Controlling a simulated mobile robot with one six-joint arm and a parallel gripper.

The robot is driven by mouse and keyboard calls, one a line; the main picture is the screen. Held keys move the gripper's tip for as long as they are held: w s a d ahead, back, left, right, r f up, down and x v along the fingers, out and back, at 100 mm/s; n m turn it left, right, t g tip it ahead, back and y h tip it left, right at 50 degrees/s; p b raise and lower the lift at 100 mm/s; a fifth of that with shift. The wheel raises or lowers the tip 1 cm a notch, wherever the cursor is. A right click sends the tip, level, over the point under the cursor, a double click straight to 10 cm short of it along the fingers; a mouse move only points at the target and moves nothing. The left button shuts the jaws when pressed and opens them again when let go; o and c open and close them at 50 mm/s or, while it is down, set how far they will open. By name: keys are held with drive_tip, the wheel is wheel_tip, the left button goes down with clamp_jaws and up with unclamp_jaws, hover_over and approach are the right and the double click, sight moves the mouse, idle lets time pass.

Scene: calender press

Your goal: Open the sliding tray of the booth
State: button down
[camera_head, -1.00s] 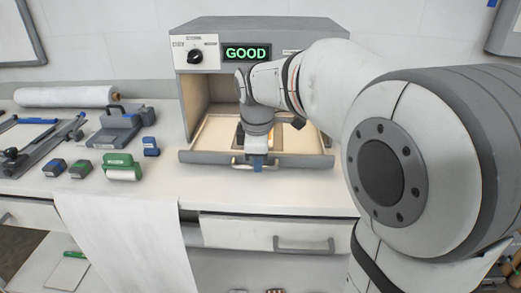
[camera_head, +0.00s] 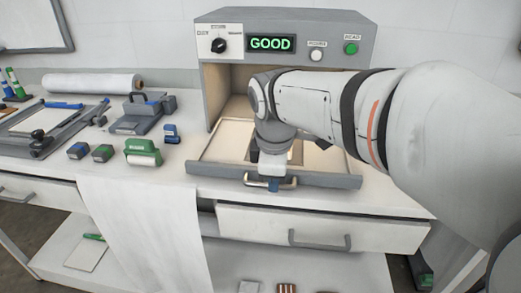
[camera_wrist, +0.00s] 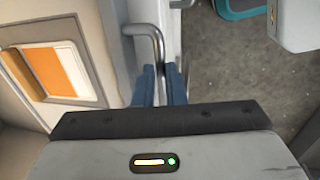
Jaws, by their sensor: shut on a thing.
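The booth (camera_head: 380,45) is a grey box at the back of the bench, with a lit "GOOD" display. Its sliding tray (camera_head: 325,177) sticks out of the front opening, with a grey front panel and pale floor. My gripper (camera_head: 271,184) is at the tray's metal handle (camera_head: 254,183), with its blue fingers shut on it. In the wrist view, the handle (camera_wrist: 153,32) runs down between the blue fingertips (camera_wrist: 159,72). An orange and white piece (camera_wrist: 55,70) lies in a framed recess in the tray. My arm hides part of the tray and booth opening.
A green roller (camera_head: 143,152), small stamp-like blocks (camera_head: 102,153) and a grey press-like device (camera_head: 140,114) stand left of the tray. A white sheet (camera_head: 140,220) hangs over the bench front. A drawer (camera_head: 320,232) is below the tray.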

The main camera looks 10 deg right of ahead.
drive_tip(key=c, duration=1.5)
unclamp_jaws()
drive_tip(key=r, duration=0.2)
drive_tip(key=s+r+p, duration=0.1)
drive_tip(key=r, duration=0.4)
drive_tip(key=shift+s+a+r, duration=0.2)
drive_tip(key=shift+r, duration=0.15)
drive_tip(key=shift+p, duration=0.3)
drive_tip(key=s+d+f+m+p, duration=0.1)
drive_tip(key=s+d+m+p, duration=0.1)
drive_tip(key=m, duration=0.3)
drive_tip(key=s+d+f+m+p, duration=0.2)
drive_tip(key=s+m+p, duration=0.1)
drive_tip(key=m+p, duration=0.1)
drive_tip(key=s+d+f+m+p, duration=0.1)
drive_tip(key=s+d+m+p, duration=0.1)
drive_tip(key=m, duration=0.4)
drive_tip(key=shift+s+f+t+y+p, duration=0.2)
drive_tip(key=shift+s+t+y+p, duration=0.1)
drive_tip(key=shift+s+p, duration=0.45)
